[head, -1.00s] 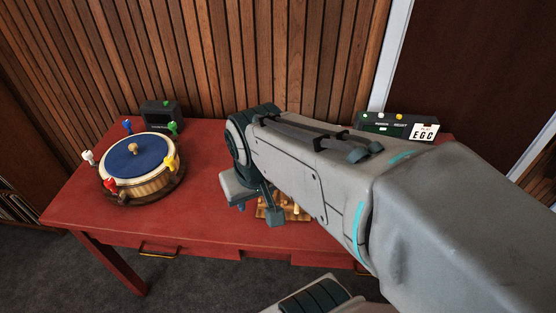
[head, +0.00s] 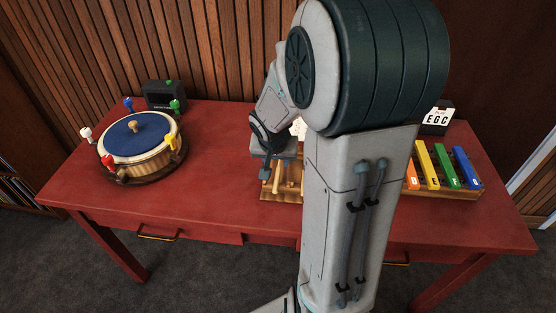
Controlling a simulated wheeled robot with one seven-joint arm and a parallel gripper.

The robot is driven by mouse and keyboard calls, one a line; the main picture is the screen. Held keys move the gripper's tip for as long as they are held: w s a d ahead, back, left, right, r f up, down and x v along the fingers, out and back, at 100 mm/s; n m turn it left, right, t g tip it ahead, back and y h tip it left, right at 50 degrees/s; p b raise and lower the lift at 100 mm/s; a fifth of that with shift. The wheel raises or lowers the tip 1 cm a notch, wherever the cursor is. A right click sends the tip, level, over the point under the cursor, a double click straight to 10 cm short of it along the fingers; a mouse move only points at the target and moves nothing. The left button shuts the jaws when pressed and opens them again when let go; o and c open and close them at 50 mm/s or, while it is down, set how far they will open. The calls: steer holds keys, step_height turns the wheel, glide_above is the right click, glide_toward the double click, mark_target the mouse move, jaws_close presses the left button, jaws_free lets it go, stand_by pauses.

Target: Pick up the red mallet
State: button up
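A red-headed mallet (head: 109,162) stands at the front left rim of a round wooden stand (head: 151,178) with a blue top, on the left of the red table. White (head: 86,134), blue (head: 128,104), green (head: 175,106) and yellow (head: 172,142) heads stand around the same rim. My gripper (head: 276,172) points down over a wooden rack at the table's middle, well to the right of the red mallet. One dark finger shows clearly; the rest is hidden by my arm, so I cannot tell its opening or whether it holds anything.
The wooden rack (head: 282,197) holds light wooden pieces and is partly covered by my arm. A row of coloured bars (head: 448,165) lies at the right. A dark box (head: 164,95) stands at the back left. The red table (head: 215,170) is bare between stand and rack.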

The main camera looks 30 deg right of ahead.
mark_target(278, 169)
steer(key=x, duration=0.2)
steer(key=b+x, duration=0.1)
steer(key=x, duration=0.5)
steer(key=shift+w+d+b, duration=0.25)
steer(key=shift+w+b, duration=0.05)
steer(key=shift+b, duration=0.05)
jaws_close()
